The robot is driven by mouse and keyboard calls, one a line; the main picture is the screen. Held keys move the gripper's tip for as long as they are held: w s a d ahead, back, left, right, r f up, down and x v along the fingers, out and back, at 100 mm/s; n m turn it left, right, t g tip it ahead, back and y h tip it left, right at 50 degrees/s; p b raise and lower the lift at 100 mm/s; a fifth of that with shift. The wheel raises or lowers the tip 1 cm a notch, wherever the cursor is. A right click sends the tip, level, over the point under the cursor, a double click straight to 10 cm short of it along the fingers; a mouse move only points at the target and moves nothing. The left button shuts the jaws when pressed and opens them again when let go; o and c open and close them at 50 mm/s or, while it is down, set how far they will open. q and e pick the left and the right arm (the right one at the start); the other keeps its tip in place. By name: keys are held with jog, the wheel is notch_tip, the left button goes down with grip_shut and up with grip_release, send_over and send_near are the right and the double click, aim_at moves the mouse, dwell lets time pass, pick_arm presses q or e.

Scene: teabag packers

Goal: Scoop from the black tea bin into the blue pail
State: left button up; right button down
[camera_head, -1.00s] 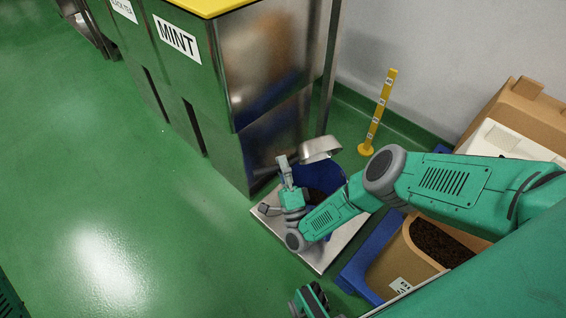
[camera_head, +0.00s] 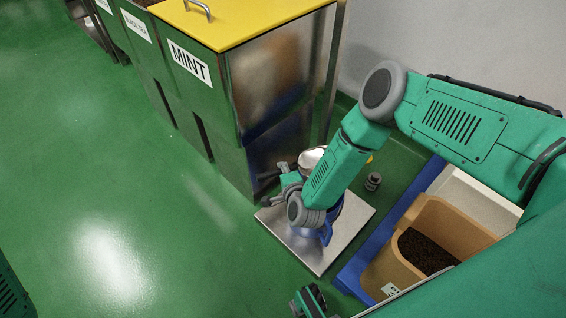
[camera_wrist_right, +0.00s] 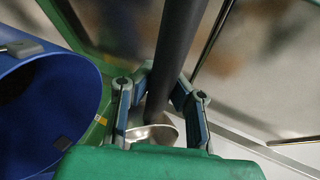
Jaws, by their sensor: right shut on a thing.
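My right gripper (camera_head: 285,180) is shut on the dark handle of a metal scoop (camera_head: 312,158), beside the lower corner of the mint bin. In the right wrist view the handle (camera_wrist_right: 178,50) runs between the fingers, with part of the shiny metal (camera_wrist_right: 155,131) below. The blue pail (camera_head: 325,232) stands on a metal platform, mostly hidden by my right forearm. In the wrist view the pail (camera_wrist_right: 85,95) is to the left of the fingers, apart from them. The black tea bin (camera_head: 142,48) is farther back, beyond the mint bin. The scoop's contents cannot be seen.
The mint bin (camera_head: 240,85) has a shut yellow lid (camera_head: 235,22). The metal platform (camera_head: 350,222) is on the floor. To its right is a tan container (camera_head: 455,215) of dark leaves in a blue-edged holder. Green floor (camera_head: 120,170) at left is clear.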

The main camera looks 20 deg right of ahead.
pick_arm(q)
jog(key=shift+r+p, duration=2.1)
jog(key=shift+r, duration=0.45)
pick_arm(e)
jog(key=shift+w+r+g+y, duration=0.1)
jog(key=shift+r+g, duration=0.25)
jog(key=shift+g, duration=1.1)
jog(key=shift+w+r+g+y, duration=0.1)
jog(key=shift+r+g, duration=0.25)
jog(key=shift+g, duration=1.15)
jog(key=shift+w+r+g+y, duration=0.1)
jog(key=shift+r+g, duration=0.25)
jog(key=shift+g, duration=1.1)
